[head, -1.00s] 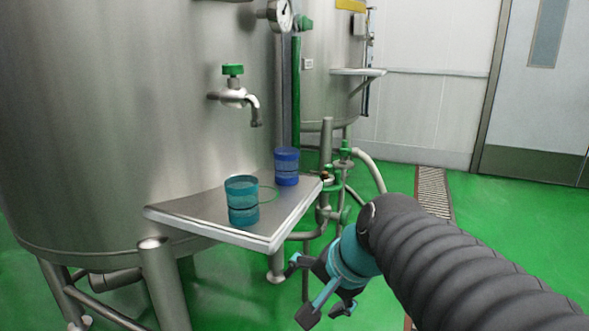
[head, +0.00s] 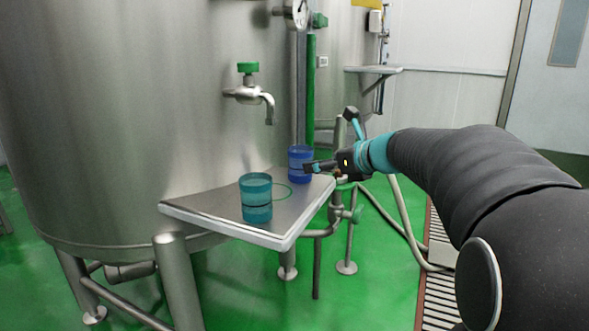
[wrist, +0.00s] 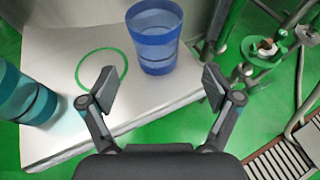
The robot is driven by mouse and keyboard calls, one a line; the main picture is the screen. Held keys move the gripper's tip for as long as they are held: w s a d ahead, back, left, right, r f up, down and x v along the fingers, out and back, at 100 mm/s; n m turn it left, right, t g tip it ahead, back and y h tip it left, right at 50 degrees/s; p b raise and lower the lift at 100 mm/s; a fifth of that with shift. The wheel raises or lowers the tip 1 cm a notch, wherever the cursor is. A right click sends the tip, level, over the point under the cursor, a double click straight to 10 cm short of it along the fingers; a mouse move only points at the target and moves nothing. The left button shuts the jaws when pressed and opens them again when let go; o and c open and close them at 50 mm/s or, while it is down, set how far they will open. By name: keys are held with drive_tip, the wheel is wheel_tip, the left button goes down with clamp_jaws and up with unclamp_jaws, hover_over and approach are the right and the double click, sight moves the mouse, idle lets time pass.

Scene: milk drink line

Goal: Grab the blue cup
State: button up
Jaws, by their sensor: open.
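The blue cup (head: 300,164) stands upright on the small metal shelf (head: 228,225), near its right rear edge. In the wrist view the blue cup (wrist: 154,37) stands ahead of my gripper (wrist: 157,88), between the lines of the two spread fingers and apart from them. In the head view my gripper (head: 328,148) is just right of the cup, and one finger overlaps the cup's right side. The jaws are open and empty. A teal cup (head: 256,198) stands on the shelf to the left; it also shows at the wrist view's left edge (wrist: 22,95).
A green ring (wrist: 101,68) is marked on the shelf between the cups. A tap with a green handle (head: 248,80) juts from the steel tank (head: 130,120) above the shelf. Pipes and green valves (wrist: 264,47) stand close to the shelf's right side.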

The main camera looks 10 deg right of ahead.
sight(300, 166)
drive_tip(key=shift+x, duration=4.3)
drive_tip(key=shift+s+a, duration=0.1)
drive_tip(key=c, duration=1.1)
